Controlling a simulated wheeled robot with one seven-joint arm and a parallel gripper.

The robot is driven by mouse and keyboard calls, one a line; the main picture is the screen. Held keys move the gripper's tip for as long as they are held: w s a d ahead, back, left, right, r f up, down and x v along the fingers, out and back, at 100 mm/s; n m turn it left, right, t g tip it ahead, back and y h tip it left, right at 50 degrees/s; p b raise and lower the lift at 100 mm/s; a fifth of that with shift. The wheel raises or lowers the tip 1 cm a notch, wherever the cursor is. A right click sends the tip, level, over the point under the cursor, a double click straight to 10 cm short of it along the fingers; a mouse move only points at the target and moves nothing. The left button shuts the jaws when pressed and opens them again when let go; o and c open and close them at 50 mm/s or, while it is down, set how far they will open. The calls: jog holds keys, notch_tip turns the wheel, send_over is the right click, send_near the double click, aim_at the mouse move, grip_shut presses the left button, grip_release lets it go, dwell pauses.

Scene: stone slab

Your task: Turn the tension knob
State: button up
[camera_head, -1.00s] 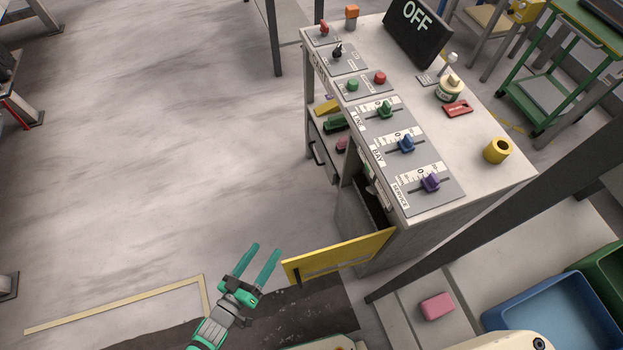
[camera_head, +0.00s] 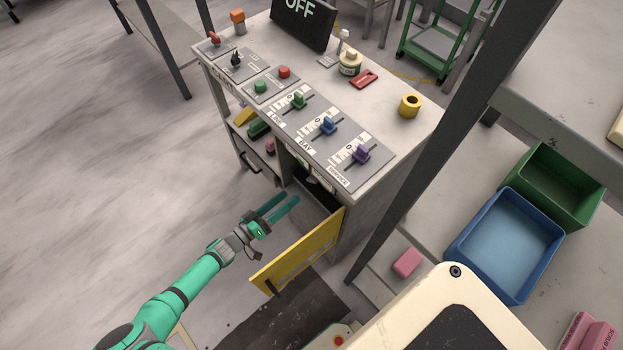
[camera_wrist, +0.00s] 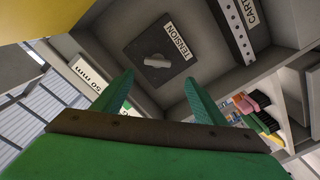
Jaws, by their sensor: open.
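The tension knob (camera_wrist: 154,62) is a grey bar-shaped knob on a dark square plate (camera_wrist: 178,38) with a white TENSION label, on a panel inside the console in the wrist view. My gripper (camera_wrist: 157,85) is open and empty, its two green fingers spread below the knob in the picture and apart from it. In the head view, my gripper (camera_head: 288,203) is at the open lower compartment of the console (camera_head: 375,190), beside its open yellow door (camera_head: 300,250). The knob is hidden in the head view.
The console top carries green (camera_head: 298,100), blue (camera_head: 328,125) and purple (camera_head: 361,153) sliders and a screen (camera_head: 304,20) reading OFF. In the wrist view, shelves with brushes (camera_wrist: 258,108) are at the right. A dark post (camera_head: 450,125) stands right of the console.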

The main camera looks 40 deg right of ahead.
aim_at(310, 182)
jog(key=d, duration=1.1)
jog(key=shift+w, duration=0.3)
jog(key=shift+d, duration=0.5)
jog(key=shift+a, duration=0.1)
jog(key=c, duration=1.1)
